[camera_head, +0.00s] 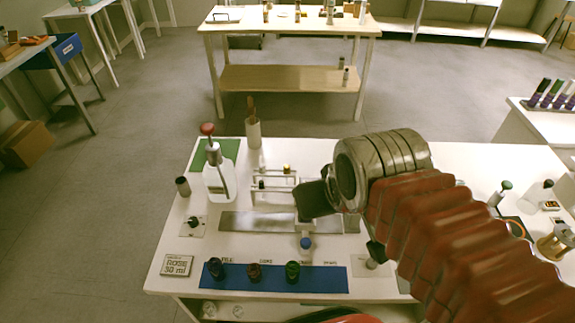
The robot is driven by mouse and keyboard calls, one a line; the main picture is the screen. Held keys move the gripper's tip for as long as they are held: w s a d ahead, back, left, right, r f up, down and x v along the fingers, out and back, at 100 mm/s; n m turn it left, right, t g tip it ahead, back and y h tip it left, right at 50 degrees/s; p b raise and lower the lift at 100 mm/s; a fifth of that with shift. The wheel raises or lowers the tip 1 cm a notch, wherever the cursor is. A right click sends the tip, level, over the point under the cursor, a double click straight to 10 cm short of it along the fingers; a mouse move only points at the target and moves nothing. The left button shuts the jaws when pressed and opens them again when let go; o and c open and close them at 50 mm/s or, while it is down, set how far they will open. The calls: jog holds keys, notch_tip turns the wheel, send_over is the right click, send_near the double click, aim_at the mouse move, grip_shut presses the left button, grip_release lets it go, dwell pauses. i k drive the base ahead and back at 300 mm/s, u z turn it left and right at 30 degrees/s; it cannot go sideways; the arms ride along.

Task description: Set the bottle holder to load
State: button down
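My gripper (305,204) hangs over the middle of the white workbench, at the end of my red-sleeved arm. Its dark tip is seen from the side, so I cannot tell whether it is open or shut. A small white frame (262,179) with dark and amber-topped pieces stands just left of it; this may be the bottle holder. A grey metal strip (248,222) lies in front of the frame and passes under the gripper. No load mark is clearly readable.
A white dispenser (220,180) with a red knob stands at the left, near a small lever plate (193,224). My arm hides the right middle.

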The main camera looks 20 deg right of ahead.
aim_at(305, 243)
jog(key=z, duration=0.1)
jog(key=k, duration=1)
jog(key=u, duration=0.7)
jog(key=i, duration=0.95)
